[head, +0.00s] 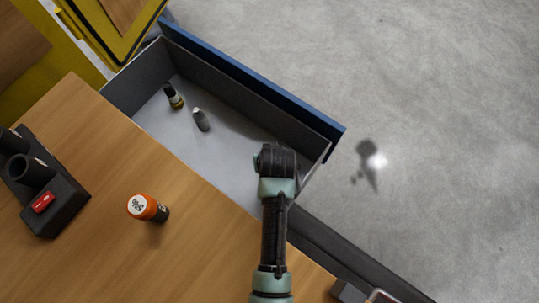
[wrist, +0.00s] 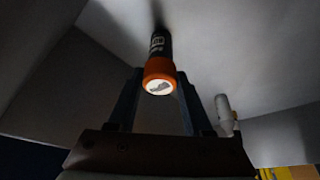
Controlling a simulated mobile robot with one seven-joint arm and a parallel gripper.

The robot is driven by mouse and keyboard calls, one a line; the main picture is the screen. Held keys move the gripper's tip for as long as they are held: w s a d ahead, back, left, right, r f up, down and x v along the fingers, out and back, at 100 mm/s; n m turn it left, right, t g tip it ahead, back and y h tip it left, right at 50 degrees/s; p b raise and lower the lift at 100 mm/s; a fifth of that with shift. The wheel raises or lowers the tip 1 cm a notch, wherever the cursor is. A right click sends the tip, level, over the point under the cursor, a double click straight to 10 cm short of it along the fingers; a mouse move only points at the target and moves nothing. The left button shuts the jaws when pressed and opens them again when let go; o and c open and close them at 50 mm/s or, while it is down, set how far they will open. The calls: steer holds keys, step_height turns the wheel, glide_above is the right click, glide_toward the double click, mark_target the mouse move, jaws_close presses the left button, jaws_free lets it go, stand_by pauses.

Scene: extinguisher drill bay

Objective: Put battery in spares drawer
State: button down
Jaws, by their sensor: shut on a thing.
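A battery (wrist: 159,60) with a black body and an orange end shows in the wrist view. My gripper (wrist: 158,78) is shut on it, one finger on each side. The open spares drawer (head: 230,85) has grey walls and a blue front. In the head view my gripper (head: 277,165) is over the drawer's near right end, pointing down into it; its fingers and the held battery are hidden there. I cannot tell whether the battery touches the drawer floor.
In the drawer lie a dark cylinder with a yellowish band (head: 173,95) and a grey cylinder (head: 201,120). On the wooden top (head: 110,150) are another orange-ended battery (head: 147,207) and a black holder (head: 62,205) with a red item (head: 43,203). A yellow frame (head: 85,62) is at the upper left.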

steer(key=shift+c, duration=1.5)
jaws_free()
steer(key=a+p+v, duration=0.1)
steer(key=p+v, duration=0.1)
steer(key=v, duration=1)
steer(key=w+d+r+t, duration=0.1)
steer(key=w+r+t, duration=0.4)
steer(key=r, duration=0.5)
steer(key=w+d+r+t, duration=0.1)
steer(key=w+r+t, duration=0.1)
steer(key=w+r, duration=0.65)
step_height(320, 180, up, 18)
steer(key=w+t, duration=0.2)
steer(key=t, duration=0.4)
steer(key=s+r+t, duration=0.3)
steer(key=s+r, duration=0.1)
steer(key=r, duration=0.5)
steer(key=s+a+r+m+t, duration=0.1)
steer(key=s+r+t, duration=0.2)
steer(key=r, duration=0.6)
steer(key=s+r+t, duration=0.3)
steer(key=s+r, duration=0.2)
steer(key=r, duration=0.5)
steer(key=shift+s+a+m+t+h, duration=0.25)
steer(key=shift+a+m+t+h, duration=0.05)
steer(key=shift+m+t+h, duration=0.1)
